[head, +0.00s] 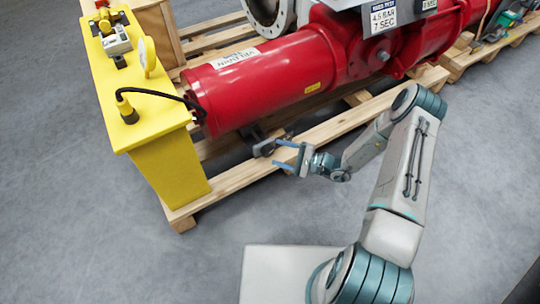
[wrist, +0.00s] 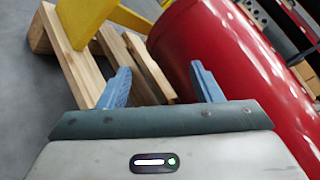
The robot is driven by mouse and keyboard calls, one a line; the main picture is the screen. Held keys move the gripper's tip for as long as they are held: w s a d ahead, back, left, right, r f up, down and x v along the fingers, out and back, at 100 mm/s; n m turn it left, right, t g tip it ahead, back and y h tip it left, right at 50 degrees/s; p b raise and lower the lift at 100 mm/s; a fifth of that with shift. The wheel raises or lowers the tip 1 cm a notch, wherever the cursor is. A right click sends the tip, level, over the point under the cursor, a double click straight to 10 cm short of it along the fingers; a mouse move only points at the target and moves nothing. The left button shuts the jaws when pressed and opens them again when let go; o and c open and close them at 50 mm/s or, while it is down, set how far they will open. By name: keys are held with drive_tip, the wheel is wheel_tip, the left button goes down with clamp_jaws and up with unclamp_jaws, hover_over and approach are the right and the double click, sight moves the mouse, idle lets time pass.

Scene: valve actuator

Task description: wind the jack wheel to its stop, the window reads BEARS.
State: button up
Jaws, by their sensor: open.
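My gripper (head: 277,153) is open and empty, low beside the near side of the red actuator cylinder (head: 265,75), over the pallet's edge. Its two blue fingers point left in the head view. In the wrist view my gripper (wrist: 160,72) shows both fingers apart with nothing between them. A small dark grey fitting (head: 264,147) sits under the cylinder, close to the fingertips; I cannot tell if it is the jack or its wheel. No wheel or window reading BEARS can be made out in either view.
A yellow stand (head: 170,165) with a black cable and small devices stands at the left end. The wooden pallet (head: 235,182) runs under the cylinder, and shows in the wrist view (wrist: 75,70). The grey floor in front is clear.

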wheel_tip(320, 180, down, 10)
drive_tip(key=w+d+m+t+h, duration=0.1)
drive_tip(key=d+m+t+h, duration=0.15)
drive_tip(key=m+t, duration=0.35)
drive_tip(key=m+t+h+b, duration=0.1)
drive_tip(key=m+t+h, duration=0.3)
drive_tip(key=h, duration=0.1)
approach(270, 154)
drive_tip(key=b+x, duration=0.4)
drive_tip(key=x, duration=0.4)
drive_tip(key=shift+a+r+b, duration=0.15)
drive_tip(key=shift+a+b, duration=0.05)
drive_tip(key=shift+b, duration=0.1)
drive_tip(key=shift+w+a+r, duration=0.1)
drive_tip(key=shift+w+a, duration=0.3)
drive_tip(key=shift+w, duration=0.2)
drive_tip(key=c, duration=0.7)
